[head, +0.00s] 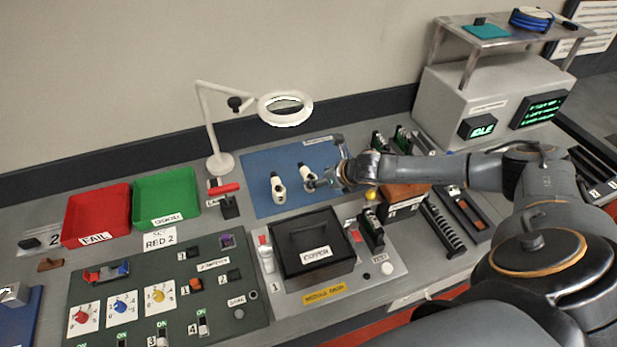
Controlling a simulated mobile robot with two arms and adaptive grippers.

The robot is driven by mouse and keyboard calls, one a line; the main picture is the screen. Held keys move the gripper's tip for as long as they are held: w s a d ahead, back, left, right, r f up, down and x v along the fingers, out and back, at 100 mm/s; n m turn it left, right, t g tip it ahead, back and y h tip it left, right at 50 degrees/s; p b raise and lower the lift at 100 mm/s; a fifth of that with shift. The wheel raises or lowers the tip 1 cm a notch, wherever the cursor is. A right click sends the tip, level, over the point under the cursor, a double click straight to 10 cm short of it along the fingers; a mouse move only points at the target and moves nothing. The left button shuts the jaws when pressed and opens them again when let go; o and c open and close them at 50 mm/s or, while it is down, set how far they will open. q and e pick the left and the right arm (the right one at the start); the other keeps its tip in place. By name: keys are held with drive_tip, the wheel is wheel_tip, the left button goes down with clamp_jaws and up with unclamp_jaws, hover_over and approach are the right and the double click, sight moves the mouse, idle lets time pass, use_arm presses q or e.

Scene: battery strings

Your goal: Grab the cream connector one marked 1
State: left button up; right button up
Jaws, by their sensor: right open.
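Two cream connectors with dark parts stand on the blue mat (262,165) in the middle of the bench. One cream connector (279,190) is on the left; the other cream connector (306,174) is to its right. Their markings are too small to read, so I cannot tell which is marked 1. My right gripper (326,165) reaches in from the right over the mat's right part. It is open, with one finger close beside the right connector; I cannot tell whether they touch. My left gripper is not in view.
A magnifier lamp (285,109) overhangs the back of the mat. Red FAIL (97,214) and green (166,198) bins stand left. A black COPPER box (313,243) stands in front. A tester marked IDLE (478,127) and a brown block (403,203) are at right.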

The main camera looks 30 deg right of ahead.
sight(307, 177)
drive_tip(key=shift+w+a+f, duration=0.1)
drive_tip(key=shift+w+f, duration=0.2)
drive_tip(key=shift+w, duration=0.05)
drive_tip(key=shift+w+f, duration=0.1)
drive_tip(key=shift+f, duration=0.05)
drive_tip(key=x, duration=0.2)
drive_tip(key=p+x, duration=0.1)
drive_tip(key=x, duration=0.1)
drive_tip(key=shift+a+p, duration=0.3)
drive_tip(key=shift+a, duration=0.05)
drive_tip(key=shift+w+f, duration=0.1)
drive_tip(key=shift+f, duration=0.25)
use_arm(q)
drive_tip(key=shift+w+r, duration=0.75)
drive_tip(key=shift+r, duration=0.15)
use_arm(e)
drive_tip(key=shift+c, duration=0.4)
clamp_jaws()
drive_tip(key=shift+r, duration=0.1)
